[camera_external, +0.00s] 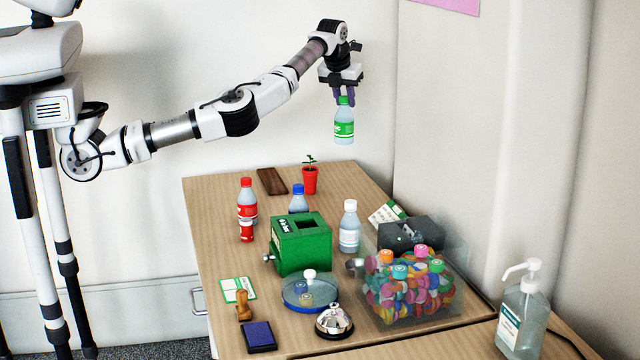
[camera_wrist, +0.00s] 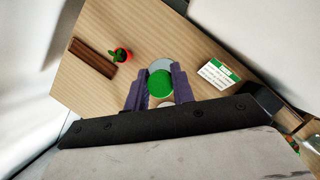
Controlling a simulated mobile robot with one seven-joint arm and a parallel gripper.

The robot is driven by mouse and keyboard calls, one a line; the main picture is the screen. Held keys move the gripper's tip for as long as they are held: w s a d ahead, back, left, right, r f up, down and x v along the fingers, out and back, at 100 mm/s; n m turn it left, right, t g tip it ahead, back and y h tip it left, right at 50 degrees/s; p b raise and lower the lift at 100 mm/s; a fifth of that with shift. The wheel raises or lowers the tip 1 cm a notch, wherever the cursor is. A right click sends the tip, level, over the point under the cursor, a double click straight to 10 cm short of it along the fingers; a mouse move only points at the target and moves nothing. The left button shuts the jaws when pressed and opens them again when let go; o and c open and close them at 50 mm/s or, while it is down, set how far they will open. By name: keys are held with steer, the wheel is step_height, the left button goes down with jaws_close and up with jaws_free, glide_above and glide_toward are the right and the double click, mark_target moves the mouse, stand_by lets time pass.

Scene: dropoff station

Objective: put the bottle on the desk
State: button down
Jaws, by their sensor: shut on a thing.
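A clear bottle (camera_external: 344,127) with a green cap and green label hangs upright from my gripper (camera_external: 346,92). The jaws are shut on it near the cap, and it is in the air above the far right part of the desk. In the wrist view the green cap (camera_wrist: 160,82) shows between the two dark purple fingers of my gripper (camera_wrist: 159,88). The wooden desk (camera_external: 225,205) lies below, and its top also shows in the wrist view (camera_wrist: 120,30). The bottle's lower part is mostly hidden in the wrist view.
On the desk stand a red pot with a plant (camera_external: 310,178), a brown block (camera_external: 271,181), a red-capped bottle (camera_external: 247,203), a blue-capped bottle (camera_external: 298,200), a white-capped bottle (camera_external: 349,228), a green box (camera_external: 300,247) and a clear bin (camera_external: 450,300). The far right desk area is bare.

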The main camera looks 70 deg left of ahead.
steer(key=d+m+t+h, duration=0.1)
steer(key=d+m+h, duration=0.4)
steer(key=d, duration=3.4)
steer(key=s+d+m, duration=0.3)
steer(key=s+d, duration=0.3)
steer(key=d, duration=0.4)
steer(key=s+d+m, duration=0.3)
steer(key=s+d, duration=0.2)
steer(key=d, duration=0.6)
steer(key=s+d+m, duration=0.3)
steer(key=s+d, duration=0.3)
steer(key=d, duration=0.4)
step_height(320, 180, down, 20)
steer(key=p, duration=0.4)
steer(key=c, duration=1.2)
jaws_free()
steer(key=shift+r, duration=0.15)
